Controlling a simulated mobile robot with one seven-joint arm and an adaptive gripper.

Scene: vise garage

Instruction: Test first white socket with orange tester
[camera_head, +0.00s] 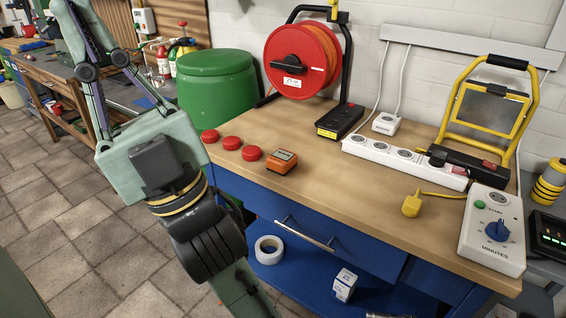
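The orange tester (281,161) lies on the wooden worktop, right of several red round caps. A long white socket strip (403,161) lies on the worktop to its right, with several round sockets in a row and a red switch at its right end. Its leftmost socket (358,139) looks empty. A small white single-socket box (386,123) sits behind the strip. My gripper (92,48) is at upper left, away from the worktop and the tester. Its fingers point up-left and the tips are cut off by the top edge. I see nothing held.
Red caps (232,143) lie near the worktop's left edge. A red cable reel (300,62), a yellow work light (490,108), a yellow plug (412,204) and a white timer box (492,232) stand or lie around the strip. The worktop front middle is clear.

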